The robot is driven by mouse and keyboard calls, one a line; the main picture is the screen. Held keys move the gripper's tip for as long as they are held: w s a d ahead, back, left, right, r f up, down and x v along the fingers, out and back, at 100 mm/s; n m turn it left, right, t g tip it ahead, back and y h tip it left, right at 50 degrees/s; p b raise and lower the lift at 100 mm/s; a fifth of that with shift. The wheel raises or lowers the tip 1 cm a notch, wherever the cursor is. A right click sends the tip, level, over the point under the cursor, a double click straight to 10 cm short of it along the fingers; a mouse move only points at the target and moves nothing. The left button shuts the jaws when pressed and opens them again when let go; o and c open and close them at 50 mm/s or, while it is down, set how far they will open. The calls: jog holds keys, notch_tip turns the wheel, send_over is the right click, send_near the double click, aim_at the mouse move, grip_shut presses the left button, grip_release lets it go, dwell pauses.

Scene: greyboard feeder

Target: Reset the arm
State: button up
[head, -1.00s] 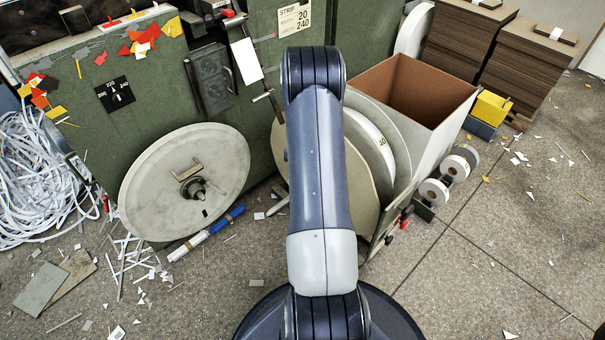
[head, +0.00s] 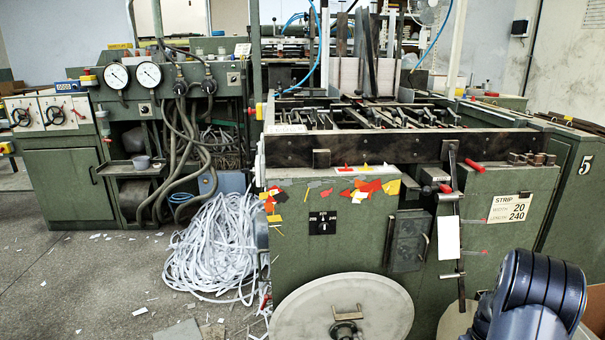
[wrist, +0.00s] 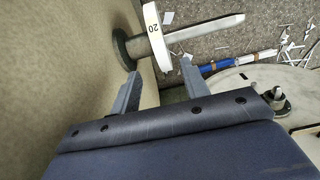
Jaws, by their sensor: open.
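My gripper (wrist: 160,70) shows in the wrist view with its two grey fingers apart and nothing between them. Just beyond the fingertips is a narrow white roll marked 20 (wrist: 155,37) on a grey spindle (wrist: 210,30) with a dark round flange. I cannot tell whether a finger touches the roll. In the head view only a dark upper part of my arm shows at the lower right; the gripper is outside that view.
A tan panel (wrist: 60,60) lies close on the left in the wrist view. A large pale disc (wrist: 300,75) and a blue tube (wrist: 222,68) are at right. The green feeder (head: 335,245) stands ahead in the head view, beside tangled white strips (head: 215,250).

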jog(key=f, duration=0.3)
jog(key=f+b, duration=0.1)
jog(key=f, duration=0.1)
jog(key=f+b, duration=0.1)
jog(key=f, duration=0.2)
jog(key=shift+a+f, duration=0.35)
jog(key=shift+a, duration=0.25)
